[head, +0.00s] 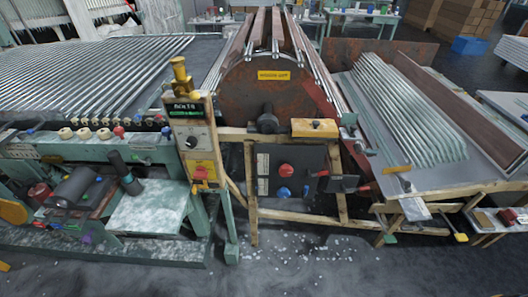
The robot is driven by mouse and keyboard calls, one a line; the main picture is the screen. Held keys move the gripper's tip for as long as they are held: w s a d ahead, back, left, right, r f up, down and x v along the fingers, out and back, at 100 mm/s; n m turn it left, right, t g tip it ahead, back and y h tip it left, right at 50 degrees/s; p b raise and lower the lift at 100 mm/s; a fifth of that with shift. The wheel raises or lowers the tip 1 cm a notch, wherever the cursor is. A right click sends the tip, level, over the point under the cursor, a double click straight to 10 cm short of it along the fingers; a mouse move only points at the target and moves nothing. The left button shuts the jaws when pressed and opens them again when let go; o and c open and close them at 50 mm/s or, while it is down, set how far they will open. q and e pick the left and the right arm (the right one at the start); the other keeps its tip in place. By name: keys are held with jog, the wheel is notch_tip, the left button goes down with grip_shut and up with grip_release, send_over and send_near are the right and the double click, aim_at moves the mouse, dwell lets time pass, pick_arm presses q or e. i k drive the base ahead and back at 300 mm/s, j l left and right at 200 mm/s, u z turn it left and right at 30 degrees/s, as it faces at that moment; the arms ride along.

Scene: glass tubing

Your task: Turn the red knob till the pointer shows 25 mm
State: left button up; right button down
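A red knob (286,170) sits on a dark panel (305,160) below the large rusty drum, with a blue knob (284,192) just beneath it. Another red knob-like part (201,173) is on the yellow front of the narrow control post (196,125) to the left. Higher on that post is a dark round dial (191,143) with a small light mark, below a dark display with green characters (185,108). I cannot tell which red part the task means. No pointer reading or millimetre scale is legible. Neither of my grippers is in view.
The rusty drum (265,95) stands behind the panel, with wooden posts (250,195) framing the panel. Glass tubes lie on a rack at left (100,75) and a sloped table at right (410,110). The floor in front (310,265) is open, with white fragments scattered near the frame.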

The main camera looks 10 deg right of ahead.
aim_at(286, 170)
jog(key=i+l, duration=0.65)
jog(key=i+j+u, duration=0.05)
jog(key=i, duration=0.05)
